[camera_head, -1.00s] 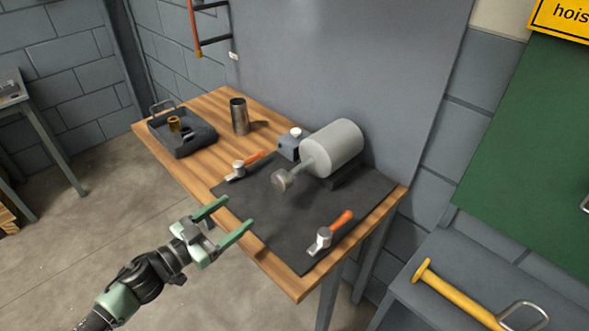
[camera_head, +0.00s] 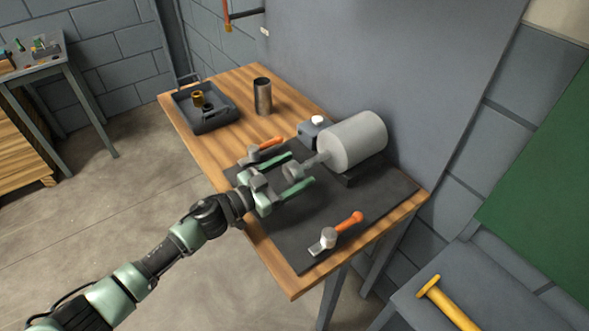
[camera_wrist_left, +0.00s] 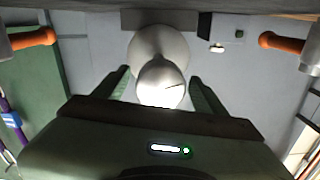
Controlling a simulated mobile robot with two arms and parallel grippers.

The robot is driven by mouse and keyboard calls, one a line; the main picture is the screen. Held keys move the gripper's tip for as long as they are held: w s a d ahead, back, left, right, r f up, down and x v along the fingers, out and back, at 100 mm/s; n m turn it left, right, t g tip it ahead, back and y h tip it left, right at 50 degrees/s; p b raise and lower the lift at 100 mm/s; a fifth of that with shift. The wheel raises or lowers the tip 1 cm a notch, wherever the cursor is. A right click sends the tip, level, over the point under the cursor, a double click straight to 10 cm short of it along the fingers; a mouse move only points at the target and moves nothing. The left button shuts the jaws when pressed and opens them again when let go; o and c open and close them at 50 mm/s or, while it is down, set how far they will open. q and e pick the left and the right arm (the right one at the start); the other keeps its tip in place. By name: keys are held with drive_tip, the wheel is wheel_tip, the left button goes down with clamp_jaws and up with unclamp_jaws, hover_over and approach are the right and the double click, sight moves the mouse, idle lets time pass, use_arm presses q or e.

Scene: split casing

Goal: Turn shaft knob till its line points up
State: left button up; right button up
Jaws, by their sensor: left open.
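The motor casing (camera_head: 354,143) is a grey cylinder lying on the dark mat, with a shaft (camera_head: 318,160) toward my left arm. The round metal shaft knob (camera_head: 292,170) is at the shaft's end. My left gripper (camera_head: 301,169) is open, its green fingers on either side of the knob. In the left wrist view the knob (camera_wrist_left: 160,82) shows between the two fingers (camera_wrist_left: 160,86), with gaps at both sides. A thin dark line on its face runs toward the picture's right; this view appears upside down. My right gripper is not in view.
Two orange-handled tools lie on the mat (camera_head: 385,198), one at the front (camera_head: 340,230) and one behind my gripper (camera_head: 265,148). A small grey box (camera_head: 313,131) stands beside the casing. A metal cup (camera_head: 263,97) and a tray (camera_head: 212,121) stand at the table's far left.

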use_arm(q)
drive_tip(key=shift+w+d, duration=0.15)
drive_tip(key=c, duration=1.4)
drive_tip(key=shift+o, duration=0.2)
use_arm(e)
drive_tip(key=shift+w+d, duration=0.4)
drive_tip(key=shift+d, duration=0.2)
